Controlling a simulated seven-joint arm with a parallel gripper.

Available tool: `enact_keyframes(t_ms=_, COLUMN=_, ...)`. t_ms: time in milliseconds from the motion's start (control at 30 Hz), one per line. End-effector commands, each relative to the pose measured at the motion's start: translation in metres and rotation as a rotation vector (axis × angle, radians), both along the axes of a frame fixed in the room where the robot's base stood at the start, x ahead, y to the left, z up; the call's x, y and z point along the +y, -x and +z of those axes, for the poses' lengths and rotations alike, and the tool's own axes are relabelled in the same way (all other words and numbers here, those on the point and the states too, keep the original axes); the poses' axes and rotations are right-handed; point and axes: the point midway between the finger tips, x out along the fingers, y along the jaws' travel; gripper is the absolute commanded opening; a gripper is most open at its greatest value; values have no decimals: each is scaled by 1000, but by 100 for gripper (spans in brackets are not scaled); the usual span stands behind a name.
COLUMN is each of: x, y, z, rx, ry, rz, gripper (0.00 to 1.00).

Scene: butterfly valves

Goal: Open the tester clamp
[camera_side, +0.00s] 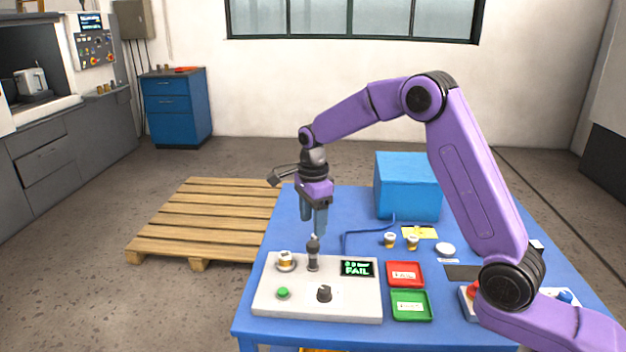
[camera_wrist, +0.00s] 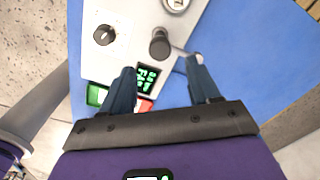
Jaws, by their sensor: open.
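The tester (camera_side: 335,302) is a pale box on the blue table, and its display (camera_side: 357,268) reads FAIL. The tester clamp's dark-knobbed lever (camera_side: 313,250) stands upright beside a valve (camera_side: 286,260) with a brass-coloured band, at the tester's back left. My gripper (camera_side: 313,226) points down just above the lever knob, open and empty. In the wrist view the lever knob (camera_wrist: 160,43) lies a little beyond the gap between the fingertips (camera_wrist: 162,66). The valve (camera_wrist: 177,4) is cut off by the top edge there. I cannot tell whether a finger touches the knob.
The tester's front has a green button (camera_side: 283,293) and a black dial (camera_side: 324,293). Red (camera_side: 405,274) and green (camera_side: 411,305) trays stand to its right. Behind are two small valves (camera_side: 390,240), a yellow label and a blue box (camera_side: 408,187). A pallet (camera_side: 205,222) lies left.

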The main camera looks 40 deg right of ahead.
Motion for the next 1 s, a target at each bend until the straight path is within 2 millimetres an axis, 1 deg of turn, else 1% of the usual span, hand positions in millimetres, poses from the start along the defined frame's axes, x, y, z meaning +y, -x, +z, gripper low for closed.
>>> enact_keyframes(t_ms=33, x=0, y=-1, z=12, rx=-5, ry=-1, rz=0, gripper=61)
enact_keyframes(t_ms=300, x=0, y=-1, z=68, rx=-5, ry=-1, rz=-1, gripper=61)
enact_keyframes(t_ms=400, x=0, y=-1, z=85, rx=-4, ry=-1, rz=-1, gripper=61)
enact_keyframes(t_ms=500, x=0, y=-1, z=98, rx=-3, ry=0, rz=-1, gripper=61)
enact_keyframes(t_ms=600, x=0, y=-1, z=107, rx=-2, ry=-1, rz=-2, gripper=61)
enact_keyframes(t_ms=700, x=0, y=0, z=112, rx=-1, ry=0, rz=-2, gripper=61)
enact_keyframes(t_ms=1000, x=0, y=0, z=113, rx=0, ry=0, rz=-2, gripper=61)
